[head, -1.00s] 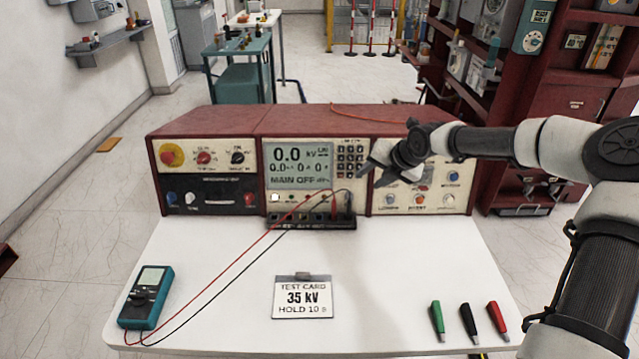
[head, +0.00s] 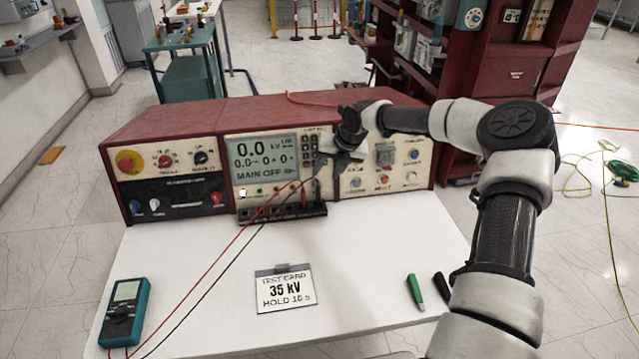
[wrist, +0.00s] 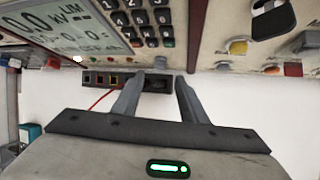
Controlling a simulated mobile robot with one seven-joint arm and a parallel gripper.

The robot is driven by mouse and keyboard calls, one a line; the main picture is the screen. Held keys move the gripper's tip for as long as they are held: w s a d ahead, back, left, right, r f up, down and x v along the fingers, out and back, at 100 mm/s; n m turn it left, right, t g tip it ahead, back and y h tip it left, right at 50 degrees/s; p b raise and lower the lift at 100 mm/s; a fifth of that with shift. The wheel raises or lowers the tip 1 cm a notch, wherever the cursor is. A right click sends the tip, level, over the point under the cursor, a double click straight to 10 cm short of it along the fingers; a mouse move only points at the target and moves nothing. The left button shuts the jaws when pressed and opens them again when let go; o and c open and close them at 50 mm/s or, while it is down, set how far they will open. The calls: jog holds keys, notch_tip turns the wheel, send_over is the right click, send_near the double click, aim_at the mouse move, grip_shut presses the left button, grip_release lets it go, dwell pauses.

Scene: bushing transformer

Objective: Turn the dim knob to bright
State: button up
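The red test console (head: 270,112) stands at the back of the white table. A red knob (head: 165,160) and a black knob (head: 200,158) sit on its left panel. Its right panel has several small knobs and buttons, including a white knob (head: 410,178). The labels are too small to tell which knob is the dim one. My gripper (head: 336,168) is in front of the console, by the keypad (head: 311,150) and the right panel's left edge. In the wrist view, its fingers (wrist: 157,82) are apart with nothing between them. They touch no knob there.
Red and black leads run from the terminal strip (head: 282,213) to a teal multimeter (head: 125,312). A test card (head: 286,289) lies mid-table. Green (head: 415,290) and black (head: 441,286) probes lie at right, near my arm. A red shelf (head: 515,60) stands behind right.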

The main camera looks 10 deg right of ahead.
aim_at(318, 185)
jog(key=x, duration=0.7)
jog(key=shift+w+a+f, duration=0.1)
grip_shut()
